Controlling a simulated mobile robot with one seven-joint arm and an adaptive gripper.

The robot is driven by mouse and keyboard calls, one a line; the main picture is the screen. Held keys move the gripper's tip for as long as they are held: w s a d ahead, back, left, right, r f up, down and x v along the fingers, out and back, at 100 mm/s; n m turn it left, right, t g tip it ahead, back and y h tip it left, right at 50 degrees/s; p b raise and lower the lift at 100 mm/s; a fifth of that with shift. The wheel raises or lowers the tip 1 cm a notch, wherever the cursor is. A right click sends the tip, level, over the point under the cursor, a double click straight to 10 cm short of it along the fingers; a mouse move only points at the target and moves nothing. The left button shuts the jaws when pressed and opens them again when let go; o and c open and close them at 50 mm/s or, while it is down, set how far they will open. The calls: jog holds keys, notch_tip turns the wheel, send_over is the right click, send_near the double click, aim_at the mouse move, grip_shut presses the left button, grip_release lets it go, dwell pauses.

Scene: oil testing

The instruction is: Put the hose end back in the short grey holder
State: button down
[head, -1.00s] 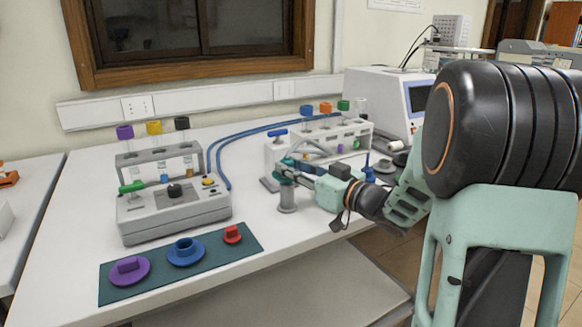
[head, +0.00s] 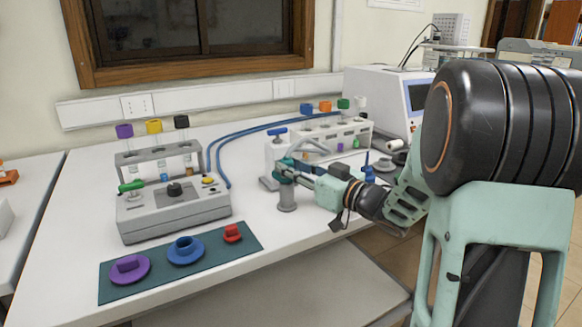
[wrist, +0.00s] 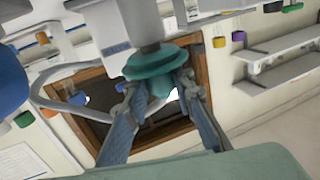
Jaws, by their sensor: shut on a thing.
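The hose end is a teal flanged piece (wrist: 158,62). My gripper (wrist: 168,92) is shut on it, with one finger on each side. In the head view my gripper (head: 287,170) reaches in from the right, and the small teal piece shows at its tip. The short grey holder (head: 287,197) stands upright on the bench directly below the tip. The wrist view is roughly upside down, and a pale grey cylinder meets the flange there. I cannot tell whether the hose end is in the holder or just above it.
A white block with a blue-topped valve (head: 277,150) stands close behind the holder. A rack with capped tubes (head: 335,135) is behind it. A grey tester (head: 172,210) and a green mat (head: 218,245) are to the left. Bench between tester and holder is clear.

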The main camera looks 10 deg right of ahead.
jog(key=shift+f+b, duration=0.3)
jog(key=shift+f, duration=0.15)
jog(key=c, duration=1.9)
grip_release()
jog(key=shift+c, duration=0.2)
jog(key=p+v, duration=0.1)
jog(key=v, duration=1)
